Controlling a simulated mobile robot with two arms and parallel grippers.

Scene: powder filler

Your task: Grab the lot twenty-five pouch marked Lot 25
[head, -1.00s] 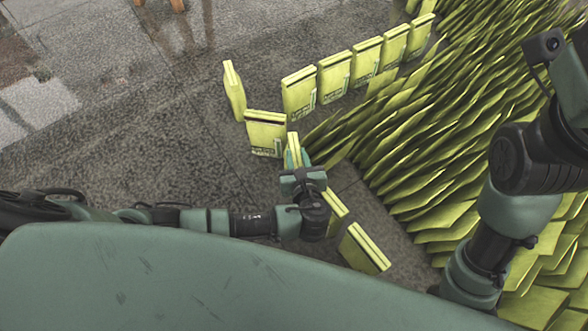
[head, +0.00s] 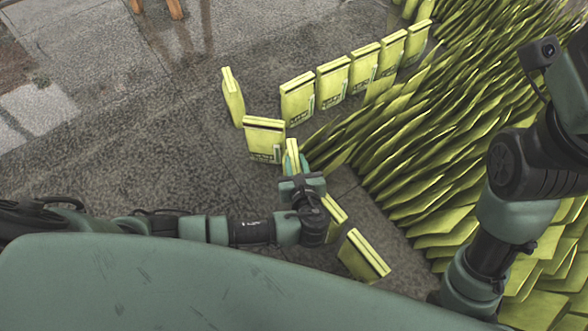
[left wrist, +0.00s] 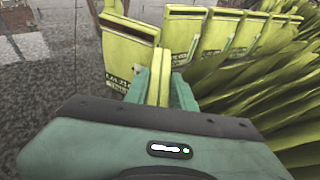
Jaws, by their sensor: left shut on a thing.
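My left gripper (head: 294,164) is shut on a yellow-green pouch (head: 293,148) near the middle of the head view. In the left wrist view the left gripper (left wrist: 160,82) has a green finger on each side of this pouch (left wrist: 158,88), which I see edge-on. Its lot label is hidden, so I cannot read its number. Another upright pouch (head: 264,139) stands just beyond it. That pouch also shows in the left wrist view (left wrist: 127,55), with a printed label too small to read surely. My right arm shows at the right; its gripper is out of view.
A row of upright pouches (head: 297,97) runs toward the back right. A single pouch (head: 232,96) stands at the left, and another (head: 363,256) stands nearer me. A dense mass of yellow-green sheets (head: 440,150) fills the right. Grey paving (head: 120,130) is clear at left.

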